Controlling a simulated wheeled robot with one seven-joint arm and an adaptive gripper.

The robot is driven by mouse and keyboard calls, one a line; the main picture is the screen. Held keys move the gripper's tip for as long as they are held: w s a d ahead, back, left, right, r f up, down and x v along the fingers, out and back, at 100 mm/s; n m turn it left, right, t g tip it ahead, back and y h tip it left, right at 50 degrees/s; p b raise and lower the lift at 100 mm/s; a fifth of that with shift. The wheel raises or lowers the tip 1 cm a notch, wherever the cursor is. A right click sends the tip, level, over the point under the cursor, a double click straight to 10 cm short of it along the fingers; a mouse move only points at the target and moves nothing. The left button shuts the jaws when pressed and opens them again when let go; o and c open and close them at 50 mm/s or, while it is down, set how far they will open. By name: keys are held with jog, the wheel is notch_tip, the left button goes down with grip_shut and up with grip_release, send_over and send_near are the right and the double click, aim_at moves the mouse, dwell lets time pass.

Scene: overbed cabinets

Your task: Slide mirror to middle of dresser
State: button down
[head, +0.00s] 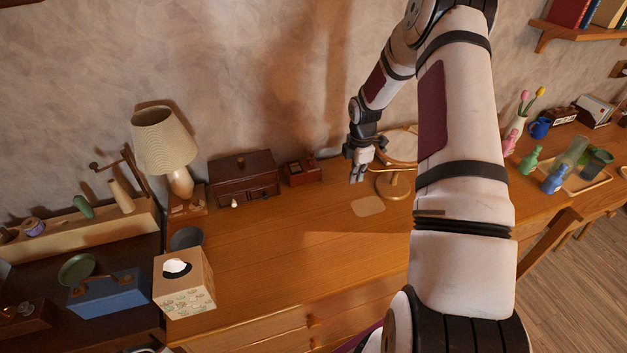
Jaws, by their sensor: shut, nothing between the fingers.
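The mirror (399,186) is a small round one on a brass-coloured stand. It stands upright on the wooden dresser (265,245), towards the right of the visible top and near the wall. My arm hides its right part. My gripper (357,178) is shut and empty, pointing down just left of the mirror. I cannot tell whether it touches the mirror.
A lamp (164,145), a dark wooden box (243,176), a small red-brown box (302,172) and a tissue box (184,283) stand on the left. The dresser's middle is clear. Several figurines and a tray (585,182) are at right, past my arm.

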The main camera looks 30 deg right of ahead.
jog(key=shift+g+y, duration=0.3)
jog(key=shift+g, duration=0.2)
jog(key=s+a+f, duration=0.2)
jog(key=s+f, duration=0.1)
jog(key=shift+f, duration=0.2)
jog(key=shift+w, duration=0.1)
jog(key=shift+a+r, duration=0.2)
jog(key=shift+w+a+r+p, duration=0.25)
jog(key=shift+a+r+p, duration=0.2)
jog(key=shift+a+r, duration=0.3)
jog(key=shift+w+a+r+p, duration=0.25)
jog(key=shift+a+r+p, duration=0.25)
jog(key=shift+r, duration=0.45)
jog(key=shift+w+a+r, duration=0.2)
jog(key=shift+a+r, duration=0.25)
jog(key=shift+r, duration=0.15)
jog(key=shift+w+r, duration=0.1)
jog(key=shift+w, duration=0.1)
jog(key=shift+r, duration=0.1)
